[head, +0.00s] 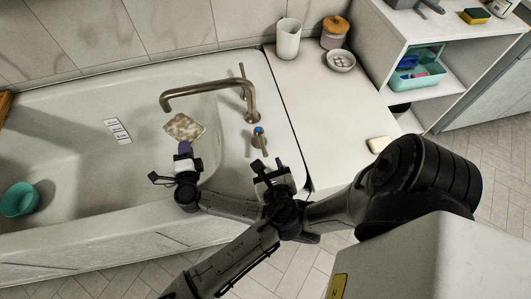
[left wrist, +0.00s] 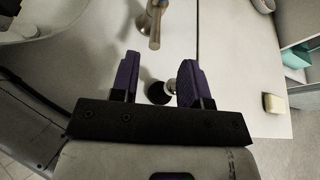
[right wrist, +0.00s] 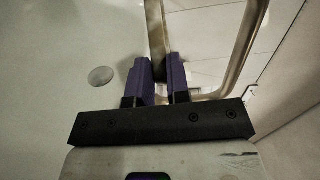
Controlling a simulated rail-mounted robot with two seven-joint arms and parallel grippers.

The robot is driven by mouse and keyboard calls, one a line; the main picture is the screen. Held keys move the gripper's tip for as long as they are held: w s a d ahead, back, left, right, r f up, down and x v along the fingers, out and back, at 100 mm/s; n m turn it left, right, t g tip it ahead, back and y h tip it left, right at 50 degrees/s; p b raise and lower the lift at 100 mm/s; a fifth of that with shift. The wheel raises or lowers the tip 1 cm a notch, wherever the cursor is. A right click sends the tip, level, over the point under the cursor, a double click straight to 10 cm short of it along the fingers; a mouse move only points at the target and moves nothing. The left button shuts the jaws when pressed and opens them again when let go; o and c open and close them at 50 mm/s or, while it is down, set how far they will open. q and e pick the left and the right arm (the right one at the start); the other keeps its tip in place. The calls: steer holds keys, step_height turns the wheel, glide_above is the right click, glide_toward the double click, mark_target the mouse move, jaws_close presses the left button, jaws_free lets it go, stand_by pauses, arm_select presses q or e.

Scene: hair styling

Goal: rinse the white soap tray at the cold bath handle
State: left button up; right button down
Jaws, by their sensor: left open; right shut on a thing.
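The soap tray (head: 185,128) is pale with brown stains, held over the bathtub below the bronze spout (head: 205,88). My right gripper (head: 185,148) is shut on its near edge; the right wrist view shows the tray edge-on as a brownish strip (right wrist: 156,30) at the fingers (right wrist: 158,75). The cold bath handle (head: 259,138), with a blue cap, stands on the tub's right rim. My left gripper (head: 267,166) is open just in front of the handle, apart from it as far as I can tell. The left wrist view shows its spread fingers (left wrist: 154,75).
A second handle (head: 242,71) stands behind the spout. The counter at right holds a white cup (head: 288,38), a wooden-lidded jar (head: 334,32), a small bowl (head: 340,61) and a pale soap bar (head: 378,144). A teal bowl (head: 19,199) sits in the tub at left.

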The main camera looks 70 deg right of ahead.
mark_target(266, 157)
arm_select(q)
steer(key=shift+a+f+x, duration=0.1)
steer(key=shift+f+x, duration=0.2)
steer(key=shift+x, duration=1.1)
steer(key=shift+a+f+x, duration=0.1)
steer(key=shift+f+x, duration=0.25)
steer(key=shift+x, duration=1)
steer(key=shift+a+f+x, duration=0.15)
steer(key=shift+f+x, duration=0.15)
steer(key=shift+x, duration=1.1)
steer(key=shift+s, duration=0.2)
jaws_close()
